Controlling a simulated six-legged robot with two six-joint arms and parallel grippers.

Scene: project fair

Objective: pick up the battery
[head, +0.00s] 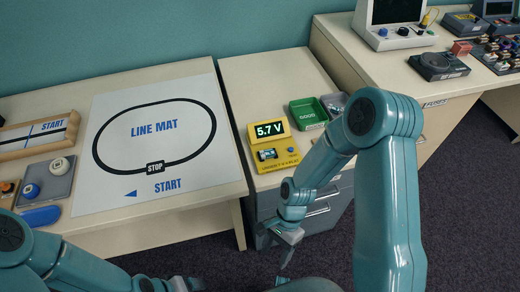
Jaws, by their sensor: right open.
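The yellow tester (285,163) stands on the middle cabinet top, and its screen reads 5.7 V. A small dark cylinder with a lighter end, which looks like the battery (267,154), lies in the tester's slot below the screen. My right gripper (277,250) is open and empty. It hangs in front of the cabinet's drawers, below and in front of the tester, apart from the battery. My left gripper (185,285) is at the bottom edge, mostly cut off, so its jaws cannot be made out.
A green tray (307,113) marked GOOD stands behind and right of the tester. A grey tray (334,104) beside it is partly hidden by my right arm. A line mat (190,101) covers the left table. The cabinet top behind the tester is clear.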

